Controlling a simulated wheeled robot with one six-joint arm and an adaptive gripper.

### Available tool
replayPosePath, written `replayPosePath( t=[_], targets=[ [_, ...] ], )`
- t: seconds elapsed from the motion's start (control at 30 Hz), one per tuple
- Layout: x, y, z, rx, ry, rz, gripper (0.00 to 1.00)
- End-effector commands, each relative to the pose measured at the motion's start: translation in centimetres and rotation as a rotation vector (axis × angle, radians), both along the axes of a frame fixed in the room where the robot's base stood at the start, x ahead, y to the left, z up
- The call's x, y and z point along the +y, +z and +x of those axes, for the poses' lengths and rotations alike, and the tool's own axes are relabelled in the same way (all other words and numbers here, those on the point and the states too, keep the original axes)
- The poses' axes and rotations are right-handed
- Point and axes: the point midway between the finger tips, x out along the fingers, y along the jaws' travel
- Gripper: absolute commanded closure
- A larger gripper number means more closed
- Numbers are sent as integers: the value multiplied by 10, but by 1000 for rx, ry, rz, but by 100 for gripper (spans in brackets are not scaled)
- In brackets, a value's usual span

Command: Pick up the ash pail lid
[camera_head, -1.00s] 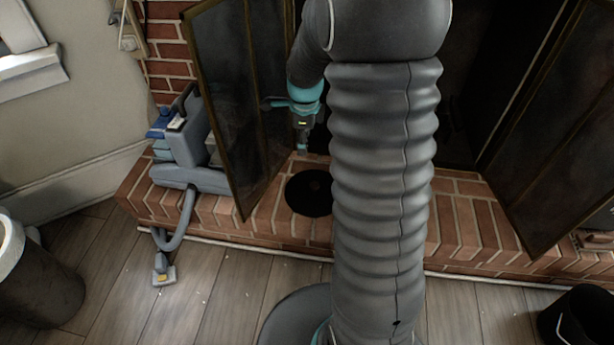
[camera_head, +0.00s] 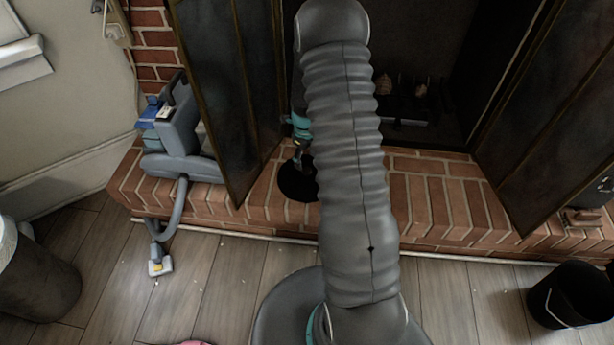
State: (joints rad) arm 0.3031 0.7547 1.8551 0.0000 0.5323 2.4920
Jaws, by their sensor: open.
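The ash pail lid looks to be the round black disc (camera_head: 294,183) lying flat on the brick hearth, left of my arm. Its right edge is partly hidden by the arm. My gripper (camera_head: 301,160) is open and small in the picture, over the far part of the disc. The fingertips are dark against it, and I cannot tell whether they touch it. A black pail (camera_head: 570,294) with a wire handle stands on the floor at the lower right.
The fireplace's left door (camera_head: 215,90) and right door (camera_head: 560,130) stand open beside the arm. A grey-blue vacuum-like machine (camera_head: 180,150) sits on the hearth (camera_head: 425,205) at left. A dark bin (camera_head: 35,275) stands at far left.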

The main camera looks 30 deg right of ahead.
Motion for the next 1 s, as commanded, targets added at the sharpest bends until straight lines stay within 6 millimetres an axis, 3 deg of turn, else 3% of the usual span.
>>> replayPosePath(
  t=[0.27,0.6,0.9,0.93,1.0],
  targets=[
    [0,-19,0,1,1,1,37],
    [-1,-61,0,0,1,1,37],
    [-1,-65,0,-1,2,0,37],
    [-1,-65,0,-1,2,0,40],
    [-1,-65,0,-1,2,0,57]
  ],
)
